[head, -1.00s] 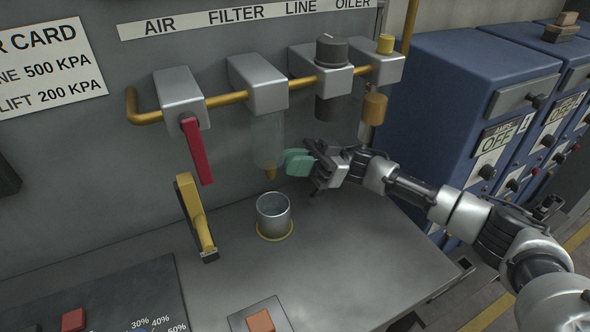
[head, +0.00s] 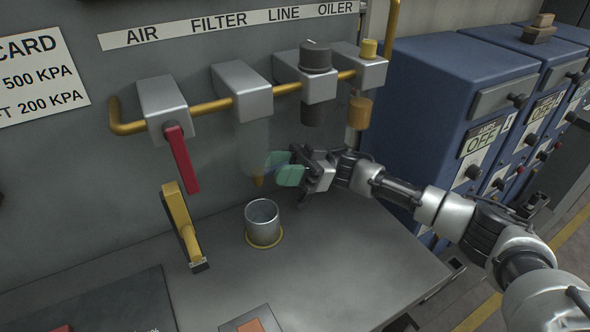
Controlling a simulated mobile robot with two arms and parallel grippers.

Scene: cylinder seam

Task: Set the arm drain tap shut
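The drain tap is a small brass piece (head: 258,182) at the lower end of the clear filter bowl (head: 253,145), under the "FILTER" label. My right gripper (head: 283,168) is just right of the bowl's lower part, slightly above the brass piece. Its two green fingertips show apart, with nothing visible between them. The farther fingertip overlaps the bowl's edge in the picture; I cannot tell whether it touches. The tap's handle position is too small to make out. My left gripper is not in view.
A metal cup (head: 262,222) stands on a yellow ring below the bowl. Blue cabinets (head: 430,120) stand at the right. The bench's (head: 350,260) right front is clear.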

